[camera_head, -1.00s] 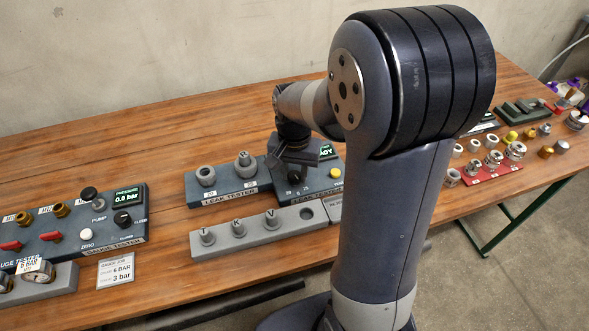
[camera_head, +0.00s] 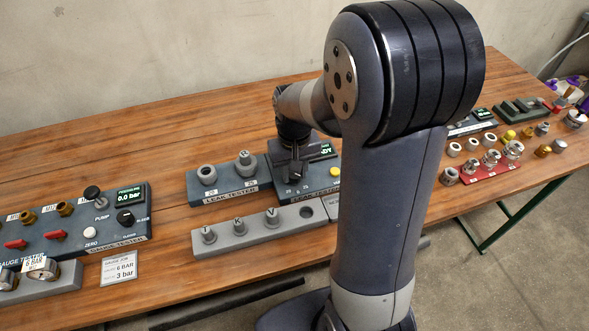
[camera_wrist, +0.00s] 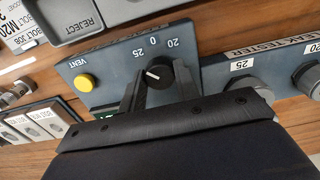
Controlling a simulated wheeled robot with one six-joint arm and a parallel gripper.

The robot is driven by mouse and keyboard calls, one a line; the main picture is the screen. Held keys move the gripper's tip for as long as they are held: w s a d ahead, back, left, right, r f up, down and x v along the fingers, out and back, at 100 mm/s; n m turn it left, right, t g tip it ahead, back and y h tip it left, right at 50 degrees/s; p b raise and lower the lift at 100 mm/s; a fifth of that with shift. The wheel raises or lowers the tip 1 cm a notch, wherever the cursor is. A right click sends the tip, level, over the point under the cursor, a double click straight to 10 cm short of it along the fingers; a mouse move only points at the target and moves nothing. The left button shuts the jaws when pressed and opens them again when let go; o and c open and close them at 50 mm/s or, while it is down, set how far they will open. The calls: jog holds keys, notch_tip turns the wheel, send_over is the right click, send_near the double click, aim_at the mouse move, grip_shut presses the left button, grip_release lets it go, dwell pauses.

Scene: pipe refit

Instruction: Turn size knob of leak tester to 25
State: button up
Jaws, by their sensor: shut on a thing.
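The leak tester (camera_wrist: 205,72) has a dark panel with a black round size knob (camera_wrist: 165,75) and the printed marks 20, 0 and 25. The knob's white pointer line faces left in the wrist view, on the side of the 25 mark (camera_wrist: 137,52); I cannot tell if it lines up exactly. My gripper (camera_wrist: 161,78) has one finger on each side of the knob and is shut on it. In the head view my gripper (camera_head: 296,170) is over the tester's panel, and it hides most of the knob.
A yellow VENT button (camera_wrist: 85,83) sits beside the knob. Grey sockets marked 20 and 25 (camera_head: 245,165) stand left of the knob in the head view. A grey block with fittings (camera_head: 238,227) lies in front. The gauge tester (camera_head: 75,225) is further left.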

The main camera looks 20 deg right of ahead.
aim_at(294, 174)
dwell(0.3)
jog(key=o, duration=1)
jog(key=shift+c, duration=0.2)
notch_tip(294, 174, up, 11)
jog(key=p, duration=0.1)
jog(key=shift+f, duration=0.2)
notch_tip(294, 174, down, 11)
jog(key=shift+r+b, duration=0.1)
jog(key=shift+b, duration=0.4)
jog(key=shift+r, duration=0.1)
jog(key=shift+r, duration=0.1)
